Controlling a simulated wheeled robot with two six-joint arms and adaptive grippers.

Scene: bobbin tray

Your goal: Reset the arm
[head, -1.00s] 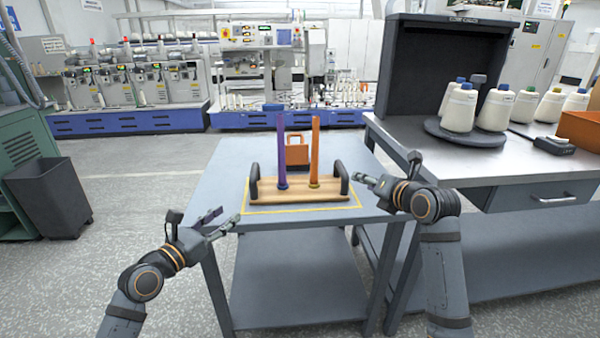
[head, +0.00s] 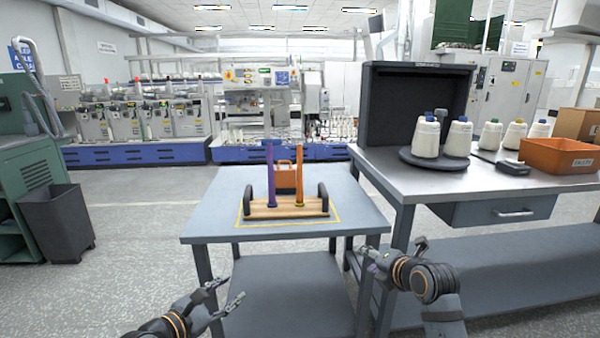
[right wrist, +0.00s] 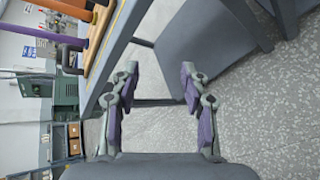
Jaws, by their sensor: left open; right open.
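My left gripper (head: 226,298) is open and empty, low in front of the small grey table (head: 205,216). My right gripper (head: 378,258) is open and empty at that table's front right, below the level of its top. In the right wrist view my right gripper (right wrist: 158,95) shows its two fingers apart with only floor and the table's lower parts between them. The wooden bobbin tray (head: 286,212) with dark end handles stands on the small table inside a yellow outline. A purple post (head: 270,172) and an orange post (head: 300,172) stand upright on it.
An orange-brown object (head: 285,180) stands behind the tray. The workbench (head: 380,165) at right holds several cream yarn cones (head: 427,137), a dark upright panel (head: 412,95) and an orange bin (head: 560,155). A dark waste bin (head: 58,225) stands at left. The floor between is clear.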

